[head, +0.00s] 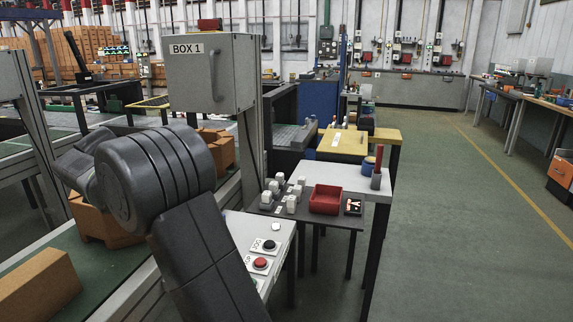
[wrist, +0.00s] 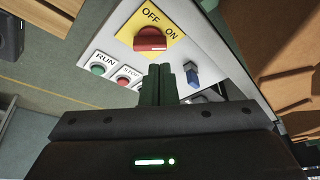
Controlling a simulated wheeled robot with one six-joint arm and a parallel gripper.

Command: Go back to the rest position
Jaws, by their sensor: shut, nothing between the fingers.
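My gripper (wrist: 158,75) shows in the wrist view with its two dark fingers together and nothing between them. The fingertips appear in front of a light control panel (wrist: 205,55), just below a red rotary switch (wrist: 151,40) on a yellow OFF/ON plate (wrist: 176,16). I cannot tell whether they touch the panel. A green RUN button (wrist: 98,70) and a red button (wrist: 124,81) lie left of the fingers, and a blue switch (wrist: 191,74) lies right of them. In the head view my bent arm fills the lower left, and the fingers cannot be made out.
A grey box marked BOX 1 (head: 210,75) stands just behind my arm. A panel with a red button (head: 260,263) and a black button (head: 268,244) is right of the arm. A low table holds a red bin (head: 326,199). The green floor (head: 460,230) at right is open.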

